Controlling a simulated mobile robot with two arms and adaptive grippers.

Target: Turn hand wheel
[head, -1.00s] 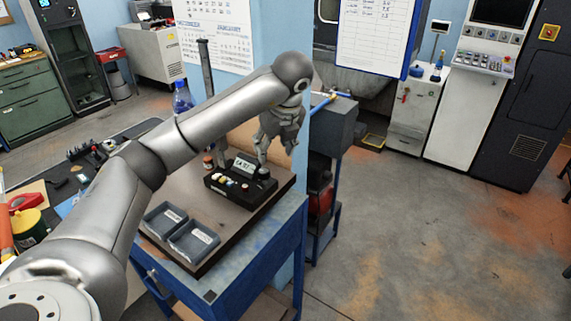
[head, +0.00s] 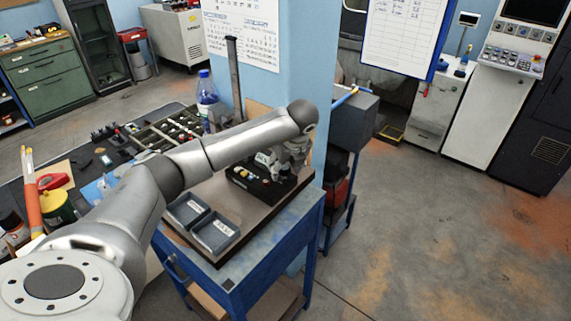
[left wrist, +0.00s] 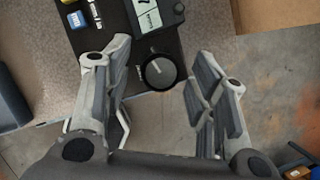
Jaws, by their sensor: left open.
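My left gripper (head: 280,165) is low over the right end of the box and hides the wheel in the head view. In the left wrist view the gripper (left wrist: 157,58) is open, with one finger either side of the wheel; contact cannot be told. My right gripper is not in view.
Two grey trays (head: 236,244) sit on the board in front of the box. A blue bottle (head: 206,92) and a dark upright post (head: 234,75) stand behind. A blue pillar (head: 302,60) rises just beyond the gripper. The floor to the right is clear.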

